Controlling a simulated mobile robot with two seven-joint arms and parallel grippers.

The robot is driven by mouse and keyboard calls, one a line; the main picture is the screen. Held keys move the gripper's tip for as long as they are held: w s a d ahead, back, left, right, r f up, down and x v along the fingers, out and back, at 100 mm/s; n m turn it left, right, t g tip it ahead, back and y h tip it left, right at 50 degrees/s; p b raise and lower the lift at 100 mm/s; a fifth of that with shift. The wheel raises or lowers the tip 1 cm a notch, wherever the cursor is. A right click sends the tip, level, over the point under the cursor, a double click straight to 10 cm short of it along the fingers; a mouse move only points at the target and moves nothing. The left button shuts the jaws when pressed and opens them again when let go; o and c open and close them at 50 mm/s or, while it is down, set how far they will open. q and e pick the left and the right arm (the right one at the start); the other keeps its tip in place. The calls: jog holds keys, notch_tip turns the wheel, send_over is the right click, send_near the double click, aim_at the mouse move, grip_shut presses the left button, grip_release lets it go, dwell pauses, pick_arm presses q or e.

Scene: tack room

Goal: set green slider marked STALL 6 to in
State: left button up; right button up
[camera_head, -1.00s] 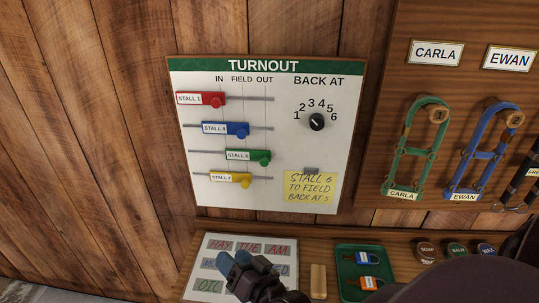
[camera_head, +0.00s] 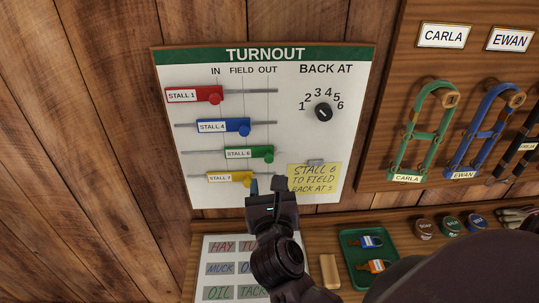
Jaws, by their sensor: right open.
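The green slider marked STALL 6 (camera_head: 249,154) is the third one down on the white TURNOUT board (camera_head: 190,80). Its round knob stands at the OUT line, right of the FIELD line. My right gripper (camera_head: 267,186) is open and empty in front of the board, its fingertips pointing up just below the green slider. I cannot tell whether the fingers touch the board. The right finger appears beside the yellow note, and the left finger beside the yellow knob. My left gripper is not in view.
Red (camera_head: 208,96), blue (camera_head: 231,127) and yellow (camera_head: 232,178) sliders sit on neighbouring rails. A black dial (camera_head: 324,112) and yellow note (camera_head: 313,178) are at right. A green tray (camera_head: 349,262) lies on the shelf. Halters hang farther right.

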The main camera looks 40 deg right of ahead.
aim_at(269, 160)
jog(key=shift+m+g, duration=0.4)
jog(key=shift+m, duration=0.3)
jog(key=x, duration=0.3)
jog(key=p+x, duration=0.1)
jog(key=x, duration=0.4)
jog(key=shift+w+d+f, duration=0.2)
jog(key=shift+d+f, duration=0.15)
jog(key=shift+d, duration=0.1)
jog(key=shift+p+x, duration=0.3)
jog(key=shift+x, duration=0.6)
jog(key=shift+c, duration=0.5)
jog(key=c, duration=0.7)
grip_shut()
